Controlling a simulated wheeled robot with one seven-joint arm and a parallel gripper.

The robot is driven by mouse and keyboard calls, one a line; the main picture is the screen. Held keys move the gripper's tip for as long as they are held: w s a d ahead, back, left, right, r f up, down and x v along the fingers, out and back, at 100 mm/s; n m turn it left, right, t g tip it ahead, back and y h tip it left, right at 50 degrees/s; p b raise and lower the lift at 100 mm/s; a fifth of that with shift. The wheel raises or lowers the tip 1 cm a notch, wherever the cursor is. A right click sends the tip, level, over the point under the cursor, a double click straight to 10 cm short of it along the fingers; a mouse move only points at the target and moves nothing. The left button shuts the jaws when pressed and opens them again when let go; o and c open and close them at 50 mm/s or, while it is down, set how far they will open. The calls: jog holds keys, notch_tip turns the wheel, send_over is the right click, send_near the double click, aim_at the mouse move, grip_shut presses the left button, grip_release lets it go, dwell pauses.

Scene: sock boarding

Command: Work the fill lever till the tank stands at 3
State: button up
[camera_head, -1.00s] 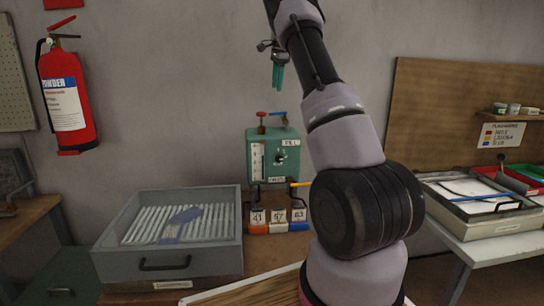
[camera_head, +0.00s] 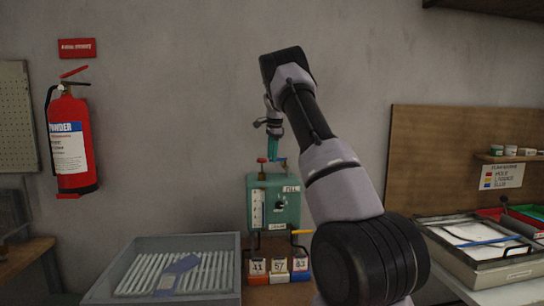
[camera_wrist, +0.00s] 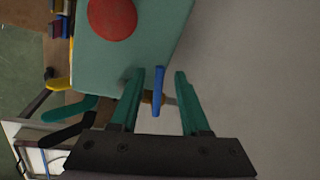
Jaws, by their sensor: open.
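The green tank box (camera_head: 290,207) stands against the wall, marked FILL, with a white gauge strip (camera_head: 257,209) on its front left. The gauge level is too small to read. On top are a red knob (camera_head: 262,160) and a blue lever (camera_head: 282,159). My gripper (camera_head: 273,158) points down just over the box top. In the wrist view, my gripper (camera_wrist: 159,74) is open, with the blue lever (camera_wrist: 157,92) between its two green fingers, apart from both. The red knob (camera_wrist: 112,18) is beyond the fingers, toward the upper left.
A yellow lever (camera_head: 301,232) sticks out at the box's lower right. Numbered tags on coloured blocks (camera_head: 279,277) stand below the box. A grey tray (camera_head: 230,298) of white strips is at left, a fire extinguisher (camera_head: 72,145) on the wall. Bare wall lies right of the lever.

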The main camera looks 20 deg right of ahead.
jog(key=shift+f, duration=0.1)
grip_shut()
dwell(1.4)
